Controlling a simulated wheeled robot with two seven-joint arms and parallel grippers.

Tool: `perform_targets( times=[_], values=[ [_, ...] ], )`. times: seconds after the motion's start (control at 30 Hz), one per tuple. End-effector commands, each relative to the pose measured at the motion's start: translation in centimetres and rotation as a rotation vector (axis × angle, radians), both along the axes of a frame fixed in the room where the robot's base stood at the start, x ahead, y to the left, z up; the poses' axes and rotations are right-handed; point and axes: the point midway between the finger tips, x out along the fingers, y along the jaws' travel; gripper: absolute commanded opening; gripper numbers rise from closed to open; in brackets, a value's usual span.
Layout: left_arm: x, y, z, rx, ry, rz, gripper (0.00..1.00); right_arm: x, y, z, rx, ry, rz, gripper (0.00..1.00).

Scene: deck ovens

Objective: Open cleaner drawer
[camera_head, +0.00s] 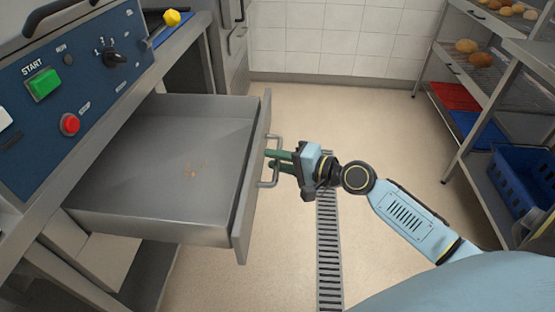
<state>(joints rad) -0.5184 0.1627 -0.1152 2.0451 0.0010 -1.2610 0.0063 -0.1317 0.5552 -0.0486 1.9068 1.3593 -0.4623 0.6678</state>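The cleaner drawer (165,165) is a grey metal drawer below the blue control panel at the left. It is pulled far out, and its inside shows a few brown crumbs. Its front panel (252,185) faces right and carries a metal bar handle (275,162). My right gripper (274,160) comes from the right, with its green fingers at the handle. I cannot tell whether the fingers are closed tightly on the bar. My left gripper is not in view.
The blue panel (60,85) has a green START button (43,84) and a red STOP button (69,124). A shelf rack with bread (466,46) and a blue crate (522,175) stands right. A drain grate (329,250) runs along the open floor.

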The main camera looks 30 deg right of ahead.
Motion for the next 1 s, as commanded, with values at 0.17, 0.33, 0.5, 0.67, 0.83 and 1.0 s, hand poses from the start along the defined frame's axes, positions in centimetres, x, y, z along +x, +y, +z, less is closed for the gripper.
perform_targets(
  times=[0.17, 0.33, 0.5, 0.67, 0.83, 1.0],
  values=[
    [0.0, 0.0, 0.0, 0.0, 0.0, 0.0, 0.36, 0.0, 0.0, 0.0, 0.0, 0.0, 0.0, 0.34],
    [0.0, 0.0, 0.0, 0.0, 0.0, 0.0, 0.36, 0.0, 0.0, 0.0, 0.0, 0.0, 0.0, 0.34],
    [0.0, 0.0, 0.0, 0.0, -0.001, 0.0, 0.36, -1.2, -0.7, 0.1, -0.003, 0.002, -0.001, 0.34],
    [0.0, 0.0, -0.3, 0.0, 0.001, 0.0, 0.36, -3.5, -2.1, 0.6, -0.002, 0.003, 0.0, 0.34],
    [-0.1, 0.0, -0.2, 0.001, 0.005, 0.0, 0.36, -6.2, -3.7, 1.1, -0.001, 0.004, -0.001, 0.34],
    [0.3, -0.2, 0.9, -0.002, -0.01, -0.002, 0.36, -8.6, -5.2, 1.7, 0.001, 0.004, -0.002, 0.34]
  ],
)
